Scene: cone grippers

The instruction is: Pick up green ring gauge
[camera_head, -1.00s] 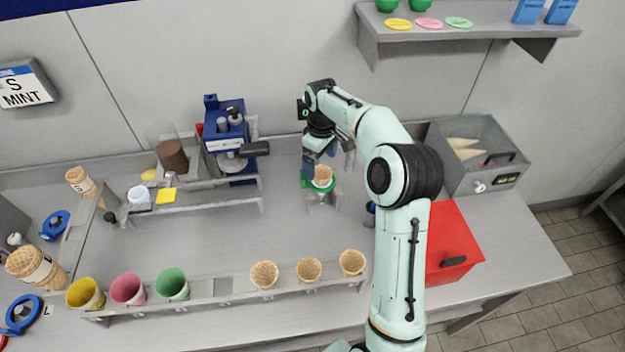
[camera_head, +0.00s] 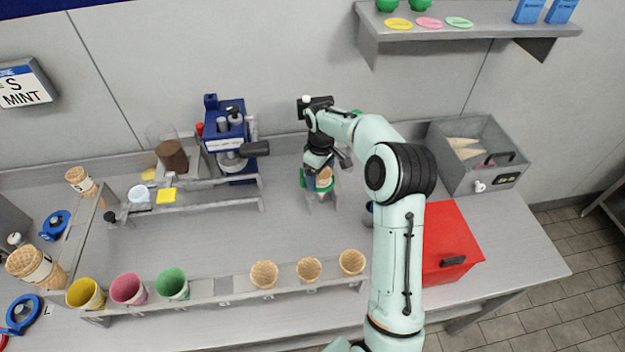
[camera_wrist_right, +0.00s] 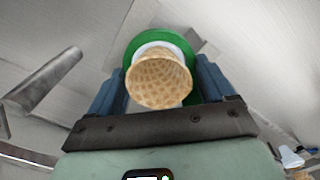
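The green ring gauge (camera_head: 303,177) is on a small grey stand (camera_head: 336,197) in the middle of the counter, partly hidden by my right gripper (camera_head: 319,167). A waffle cone (camera_head: 325,179) sits inside the ring. In the right wrist view the green ring (camera_wrist_right: 192,55) surrounds the cone (camera_wrist_right: 160,82), with a white band between them. The blue fingers of my right gripper (camera_wrist_right: 159,76) are spread, one on each side of the ring and cone. Whether they touch the ring cannot be told. My left gripper is not in view.
A blue machine (camera_head: 225,125) stands left of the stand. A front rack (camera_head: 225,298) holds several cones and coloured cups. A red box (camera_head: 452,245) and a grey bin (camera_head: 478,182) are at the right. The counter between stand and front rack is clear.

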